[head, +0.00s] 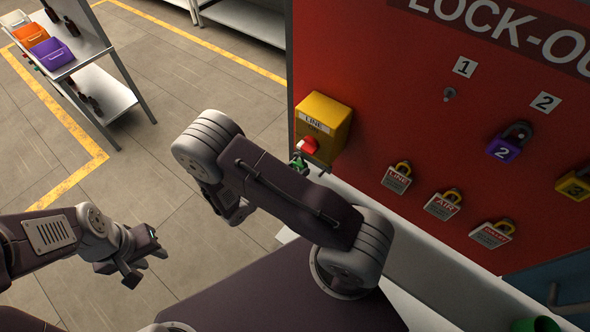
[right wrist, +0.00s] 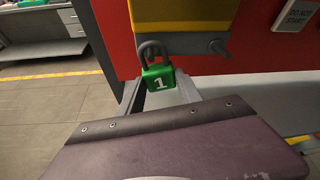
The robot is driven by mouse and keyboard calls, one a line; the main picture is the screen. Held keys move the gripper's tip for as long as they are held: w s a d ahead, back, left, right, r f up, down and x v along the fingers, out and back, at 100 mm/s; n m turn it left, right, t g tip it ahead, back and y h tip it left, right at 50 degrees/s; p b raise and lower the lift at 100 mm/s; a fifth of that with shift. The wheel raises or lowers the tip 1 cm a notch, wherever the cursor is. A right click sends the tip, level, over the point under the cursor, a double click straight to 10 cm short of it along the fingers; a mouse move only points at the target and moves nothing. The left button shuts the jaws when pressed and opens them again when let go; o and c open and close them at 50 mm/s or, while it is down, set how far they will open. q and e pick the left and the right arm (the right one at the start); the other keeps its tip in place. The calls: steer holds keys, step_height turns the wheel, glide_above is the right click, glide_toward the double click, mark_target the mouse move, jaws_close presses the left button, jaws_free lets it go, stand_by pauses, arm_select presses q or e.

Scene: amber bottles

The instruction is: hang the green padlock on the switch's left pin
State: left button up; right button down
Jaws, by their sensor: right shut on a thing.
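The green padlock (right wrist: 160,79), marked 1, is upright with its dark shackle up in the right wrist view. A bit of the green padlock (head: 298,163) shows in the head view beside the red switch knob (head: 308,146). My right gripper (right wrist: 158,92) is shut on the padlock body. The shackle top overlaps the lower edge of the yellow switch box (right wrist: 180,14); I cannot tell whether it is around a pin. One pin (right wrist: 219,46) shows further right; the left pin is not clearly visible. My left gripper (head: 143,258) is open and empty, away from the box.
The red lock-out board (head: 400,100) carries a purple padlock (head: 505,146), a yellow padlock (head: 574,185) and several tagged locks below. An empty peg (head: 449,94) sits under label 1. A shelf cart (head: 100,100) with bins stands far left. My right arm hides part of the box area.

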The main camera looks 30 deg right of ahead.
steer(key=c, duration=0.7)
jaws_free()
